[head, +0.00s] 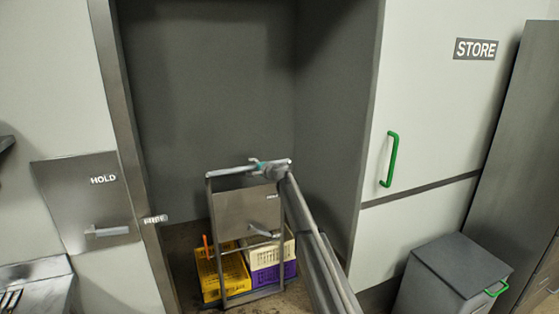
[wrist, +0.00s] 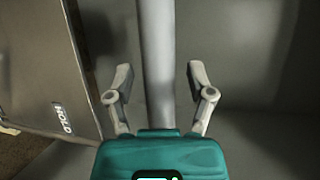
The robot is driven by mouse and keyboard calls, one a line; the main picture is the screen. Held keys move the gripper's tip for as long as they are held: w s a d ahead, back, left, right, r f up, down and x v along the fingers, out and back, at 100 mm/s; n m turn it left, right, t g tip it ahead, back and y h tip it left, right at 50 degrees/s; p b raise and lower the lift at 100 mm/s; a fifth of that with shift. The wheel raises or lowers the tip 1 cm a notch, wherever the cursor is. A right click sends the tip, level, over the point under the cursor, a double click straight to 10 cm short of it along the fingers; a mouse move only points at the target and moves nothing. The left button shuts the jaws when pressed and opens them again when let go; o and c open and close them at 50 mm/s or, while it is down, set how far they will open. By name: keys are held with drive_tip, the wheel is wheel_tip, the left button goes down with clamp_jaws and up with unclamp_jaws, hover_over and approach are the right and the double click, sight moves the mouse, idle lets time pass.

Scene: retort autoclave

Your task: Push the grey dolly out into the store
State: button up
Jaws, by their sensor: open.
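The grey dolly (head: 209,215) stands upright in a dark grey recess in the head view. It has a tubular frame, a top bar and a flat panel (head: 240,212) with a lever. My gripper (head: 262,166) is at its top bar, at the end of my arm coming from the lower right. In the wrist view my open gripper (wrist: 160,75) has one finger on each side of a grey bar (wrist: 157,40), which appears to be that top bar. Contact cannot be told. A panel marked HOLD (wrist: 62,118) shows at left. The STORE sign (head: 475,49) is on the pale wall at right.
Yellow (head: 208,275), cream (head: 262,256) and purple (head: 262,277) crates sit low at the dolly. A green handle (head: 391,160) and grey bin (head: 450,268) are at right.

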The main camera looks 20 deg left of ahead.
drive_tip(key=shift+d, duration=0.1)
drive_tip(key=s+d+f+n+g+h+p, duration=0.1)
drive_tip(key=s+d+f+n+h, duration=0.1)
drive_tip(key=s+d, duration=0.75)
drive_tip(key=s+d+f+n+g+h+p, duration=0.15)
drive_tip(key=s+d, duration=0.35)
drive_tip(key=d, duration=0.9)
drive_tip(key=s+d+f+n+g+h+p, duration=0.1)
drive_tip(key=s+d+f+n+h, duration=0.15)
drive_tip(key=s+d, duration=0.65)
drive_tip(key=s+d+f+g+h+p, duration=0.1)
drive_tip(key=s+d+h, duration=0.3)
drive_tip(key=s+d, duration=1)
drive_tip(key=s+d+f+g+h+p, duration=0.1)
drive_tip(key=s+d+g+h+p, duration=0.1)
drive_tip(key=s+d, duration=1.3)
drive_tip(key=shift+s+d+f+g+h, duration=0.25)
drive_tip(key=shift+d+g+h, duration=0.3)
drive_tip(key=shift+d+h, duration=0.5)
drive_tip(key=shift+a, duration=0.1)
